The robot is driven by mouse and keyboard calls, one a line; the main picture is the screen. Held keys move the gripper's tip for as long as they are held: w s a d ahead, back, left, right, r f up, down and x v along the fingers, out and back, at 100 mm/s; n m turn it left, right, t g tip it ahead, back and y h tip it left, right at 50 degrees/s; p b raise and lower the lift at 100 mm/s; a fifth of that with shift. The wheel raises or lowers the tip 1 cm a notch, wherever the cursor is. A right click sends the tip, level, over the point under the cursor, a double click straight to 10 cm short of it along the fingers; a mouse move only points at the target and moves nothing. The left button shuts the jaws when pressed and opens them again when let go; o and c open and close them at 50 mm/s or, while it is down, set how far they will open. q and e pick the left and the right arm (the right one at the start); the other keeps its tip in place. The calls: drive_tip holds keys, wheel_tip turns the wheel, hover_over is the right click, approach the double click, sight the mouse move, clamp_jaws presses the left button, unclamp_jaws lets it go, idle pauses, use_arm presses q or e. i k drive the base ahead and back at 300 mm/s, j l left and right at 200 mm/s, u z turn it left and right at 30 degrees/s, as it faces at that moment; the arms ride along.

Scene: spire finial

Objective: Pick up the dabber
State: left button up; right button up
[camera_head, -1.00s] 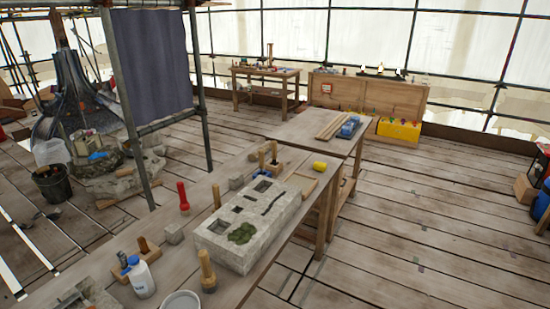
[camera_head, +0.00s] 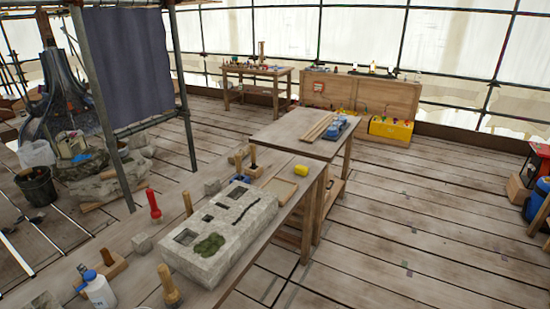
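I cannot tell for certain which tool is the dabber. Several upright handled tools stand on the long wooden bench (camera_head: 120,241). A wooden-handled tool (camera_head: 168,285) stands at the near front of the stone block (camera_head: 215,238). A red-handled tool (camera_head: 153,204) stands left of the block, and a thin wooden handle (camera_head: 188,203) rises behind the block's left part. More wooden handles (camera_head: 253,158) stand beyond the block. Neither of my grippers is in view.
A white bottle (camera_head: 98,291) and a wooden block tool (camera_head: 104,270) are at the near left. A yellow sponge-like item (camera_head: 301,169) lies near the bench's far end. A second table (camera_head: 290,131) adjoins it. The plank floor (camera_head: 400,220) to the right is clear.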

sight(253, 147)
drive_tip(key=i+l+z, duration=0.2)
drive_tip(key=i+l, duration=0.25)
drive_tip(key=i+l+z, duration=0.15)
drive_tip(key=i+l, duration=0.2)
drive_tip(key=i, duration=0.25)
drive_tip(key=i+u, duration=0.1)
drive_tip(key=i, duration=0.4)
drive_tip(key=i+l+u, duration=0.15)
drive_tip(key=i, duration=0.35)
drive_tip(key=i+l+u, duration=0.1)
drive_tip(key=i, duration=0.4)
